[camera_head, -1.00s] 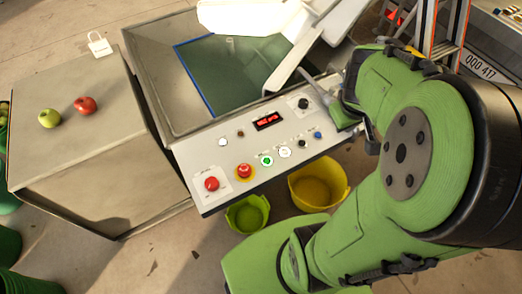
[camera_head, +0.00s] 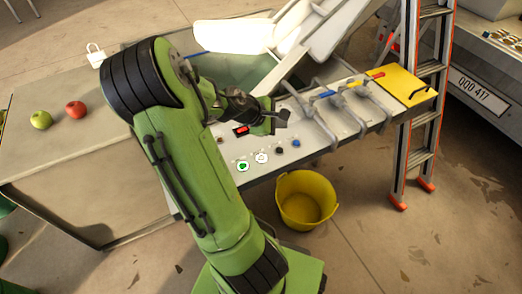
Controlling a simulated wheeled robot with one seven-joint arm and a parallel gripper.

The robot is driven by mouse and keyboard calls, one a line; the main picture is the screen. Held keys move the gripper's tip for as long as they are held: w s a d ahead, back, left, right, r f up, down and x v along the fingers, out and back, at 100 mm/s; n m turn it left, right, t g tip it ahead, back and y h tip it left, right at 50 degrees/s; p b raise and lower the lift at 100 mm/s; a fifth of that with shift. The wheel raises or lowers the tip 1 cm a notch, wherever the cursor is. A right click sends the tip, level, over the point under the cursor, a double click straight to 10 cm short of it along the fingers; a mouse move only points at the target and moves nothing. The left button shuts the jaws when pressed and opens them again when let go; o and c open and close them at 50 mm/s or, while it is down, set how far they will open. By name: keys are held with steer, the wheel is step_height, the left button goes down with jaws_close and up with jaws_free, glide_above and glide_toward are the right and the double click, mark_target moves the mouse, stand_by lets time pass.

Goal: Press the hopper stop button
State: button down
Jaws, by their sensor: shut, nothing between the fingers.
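The sloped control panel (camera_head: 228,150) stands at the front of the hopper (camera_head: 230,68). My green arm hides the left part of the panel, so no red button shows now. Labels are too small to read, so I cannot tell which is the hopper stop button. My gripper (camera_head: 283,117) is shut and empty, above the panel's back part, right of the display.
Clamp-like grey levers (camera_head: 322,125) stand on the right part of the panel, with a yellow plate (camera_head: 405,85) beyond. A ladder (camera_head: 424,100) stands at right. A yellow bucket (camera_head: 305,200) is below the panel. A green apple (camera_head: 41,120) and red apple (camera_head: 75,110) lie at left.

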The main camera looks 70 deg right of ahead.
mark_target(277, 151)
stand_by(0.3)
step_height(277, 151, down, 8)
steer(key=b, duration=0.8)
steer(key=shift+f, duration=0.4)
stand_by(1.2)
steer(key=shift+f+b, duration=0.3)
steer(key=shift+f, duration=0.5)
stand_by(0.4)
steer(key=shift+r+p, duration=0.65)
steer(key=shift+r, duration=0.2)
steer(key=shift+r, duration=0.1)
